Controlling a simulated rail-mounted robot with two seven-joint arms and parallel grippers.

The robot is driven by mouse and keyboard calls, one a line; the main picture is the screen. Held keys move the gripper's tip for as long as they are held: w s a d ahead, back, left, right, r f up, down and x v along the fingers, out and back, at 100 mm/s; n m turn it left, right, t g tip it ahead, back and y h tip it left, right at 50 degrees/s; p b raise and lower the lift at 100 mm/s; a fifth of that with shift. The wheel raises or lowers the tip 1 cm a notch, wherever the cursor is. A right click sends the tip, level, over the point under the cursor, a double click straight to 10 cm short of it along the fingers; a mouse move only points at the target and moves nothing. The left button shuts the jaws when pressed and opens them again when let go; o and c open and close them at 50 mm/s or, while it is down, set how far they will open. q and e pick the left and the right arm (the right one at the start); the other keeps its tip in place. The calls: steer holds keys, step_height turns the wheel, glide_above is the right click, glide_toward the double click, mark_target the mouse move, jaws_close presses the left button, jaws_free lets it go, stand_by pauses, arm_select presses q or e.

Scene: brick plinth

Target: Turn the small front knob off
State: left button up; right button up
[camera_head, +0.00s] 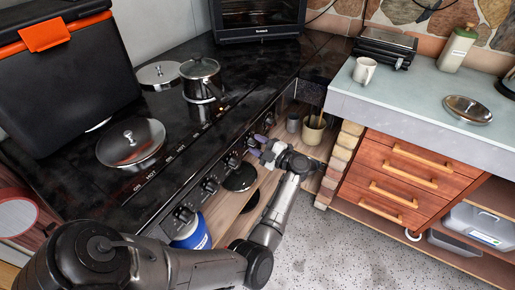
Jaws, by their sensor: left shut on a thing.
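A black hob (75,190) has a row of knobs along its front edge, among them a near knob (183,214), a middle knob (210,186) and another knob (233,161). My left arm reaches across from the lower left. My left gripper (261,151) is at the far part of this row, its purple-tipped fingers shut on a small front knob. The fingers largely hide that knob, so its turn angle cannot be read. My right gripper is out of view.
A lidded pan (131,143) and a steel pot (202,80) stand on the hob. Below are a blue tub (190,234) and a wooden shelf (235,205). A drawer unit (405,178) stands right, with a mug (364,71) on its counter. Open floor lies between.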

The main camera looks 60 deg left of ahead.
arm_select(q)
steer(key=shift+n+b, duration=0.35)
steer(key=shift+n, duration=0.25)
steer(key=o, duration=0.9)
steer(key=shift+w+d, duration=0.1)
steer(key=v, duration=1.3)
steer(key=shift+w+d, duration=0.2)
steer(key=shift+d, duration=0.05)
